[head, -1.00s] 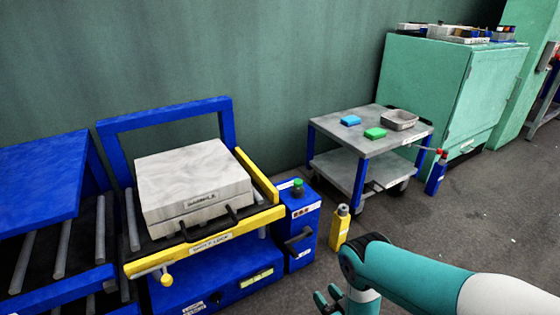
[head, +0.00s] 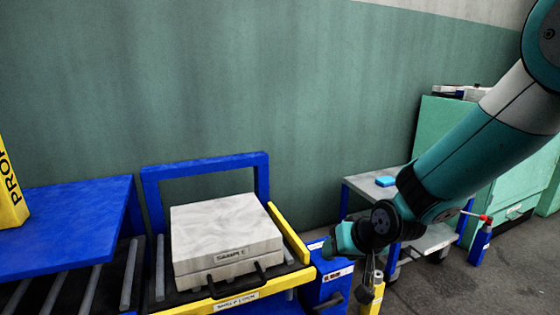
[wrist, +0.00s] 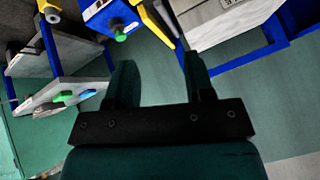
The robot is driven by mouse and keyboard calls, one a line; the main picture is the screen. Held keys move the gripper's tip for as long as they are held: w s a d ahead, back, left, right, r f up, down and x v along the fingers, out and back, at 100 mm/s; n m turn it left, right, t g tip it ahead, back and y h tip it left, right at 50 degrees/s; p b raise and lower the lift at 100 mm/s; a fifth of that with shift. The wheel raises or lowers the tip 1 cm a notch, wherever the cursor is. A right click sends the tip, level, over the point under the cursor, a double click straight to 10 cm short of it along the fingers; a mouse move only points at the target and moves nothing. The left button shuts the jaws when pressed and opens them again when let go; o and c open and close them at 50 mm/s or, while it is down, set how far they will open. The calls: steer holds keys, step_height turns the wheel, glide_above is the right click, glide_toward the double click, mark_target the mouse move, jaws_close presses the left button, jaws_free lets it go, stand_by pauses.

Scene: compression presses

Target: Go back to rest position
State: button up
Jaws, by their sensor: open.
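My gripper (wrist: 160,78) is open in the wrist view, its two dark fingers spread with nothing between them. In the head view my arm reaches in from the upper right and its wrist end is raised in front of the small cart; the fingertips are hard to make out there. The white block labelled SAMPLE (head: 222,229) sits on the yellow-edged shelf of the blue press (head: 205,168), left of my gripper. It also shows at the upper right of the wrist view (wrist: 210,22).
A grey cart (head: 360,187) with a blue item (head: 386,181) stands behind my arm. A blue control box (head: 322,288) and a yellow bottle (head: 375,290) stand below the wrist. A green cabinet (head: 440,125) is at right. The wall area above the press is clear.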

steer(key=s+d+r+n+g+p, duration=0.1)
steer(key=s+r+n+g, duration=0.1)
steer(key=s+r, duration=0.5)
steer(key=s+r+n+g, duration=0.2)
steer(key=s+r, duration=0.1)
steer(key=s, duration=0.8)
steer(key=s+d+r+n+g+p, duration=0.1)
steer(key=s+r+n+g, duration=0.3)
steer(key=s, duration=0.6)
step_height(320, 180, up, 33)
steer(key=m+t+p, duration=0.1)
steer(key=m+p, duration=0.1)
steer(key=p, duration=3.1)
steer(key=shift+w+r, duration=0.2)
steer(key=shift+w, duration=0.1)
